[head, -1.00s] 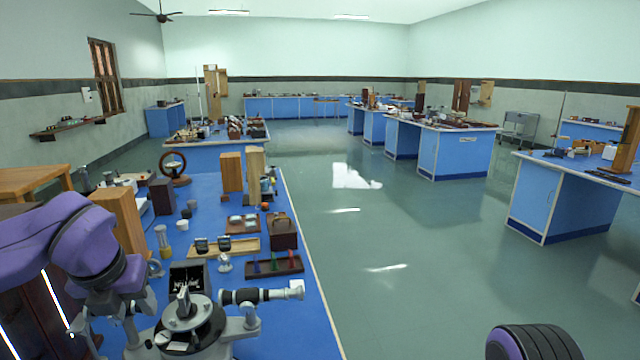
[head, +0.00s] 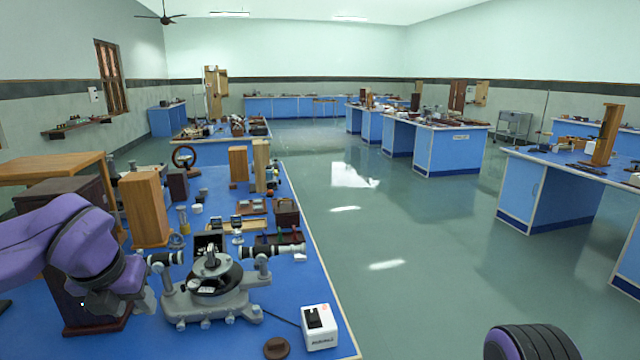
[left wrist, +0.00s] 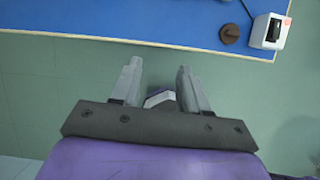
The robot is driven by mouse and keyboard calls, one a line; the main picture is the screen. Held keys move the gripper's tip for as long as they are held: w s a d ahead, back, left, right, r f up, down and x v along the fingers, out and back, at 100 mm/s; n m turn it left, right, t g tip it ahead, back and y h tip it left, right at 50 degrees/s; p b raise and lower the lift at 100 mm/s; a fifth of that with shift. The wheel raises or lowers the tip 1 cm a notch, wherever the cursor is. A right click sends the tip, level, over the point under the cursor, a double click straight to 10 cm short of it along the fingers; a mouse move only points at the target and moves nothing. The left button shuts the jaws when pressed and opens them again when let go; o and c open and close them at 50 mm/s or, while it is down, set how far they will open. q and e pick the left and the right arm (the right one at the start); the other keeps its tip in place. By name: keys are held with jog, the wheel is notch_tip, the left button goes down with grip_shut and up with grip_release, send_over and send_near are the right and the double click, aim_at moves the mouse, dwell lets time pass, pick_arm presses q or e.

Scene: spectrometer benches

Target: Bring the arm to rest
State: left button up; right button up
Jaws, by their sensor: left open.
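My left arm comes in from the left of the head view, purple with dark joints. Its left gripper (left wrist: 158,68) shows clearly in the left wrist view, with two grey fingers apart and nothing between them. There, the fingers are over green floor beside the blue bench edge. In the head view the hand is low at the left, partly hidden by the arm. My right gripper is not in view.
The blue bench (head: 188,345) carries a grey spectrometer (head: 212,290), a white switch box (head: 320,327), a brown disc (head: 277,348), and a wooden block (head: 146,208). A wooden table (head: 50,167) stands at the left. Open green floor (head: 400,240) lies to the right.

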pick_arm(q)
jog(key=w+a+f+m+t+y, duration=0.1)
jog(key=w+f+m+t+y, duration=0.25)
jog(key=w+f+m, duration=0.35)
jog(key=s+d+f+m, duration=0.2)
jog(key=s+f+m, duration=0.1)
jog(key=f+m, duration=0.5)
jog(key=s+d+f+m, duration=0.1)
jog(key=s+f+m, duration=0.3)
jog(key=f, duration=0.6)
jog(key=s+f+m+g, duration=0.2)
jog(key=s+f+m, duration=0.4)
jog(key=s+f, duration=0.3)
jog(key=s+f+m+g+h, duration=0.1)
jog(key=s+f+m, duration=0.5)
jog(key=s, duration=1.1)
notch_tip(320, 180, down, 3)
jog(key=shift+a+f+g, duration=0.15)
jog(key=shift+a+g, duration=0.3)
jog(key=shift+g, duration=0.4)
jog(key=shift+w, duration=0.1)
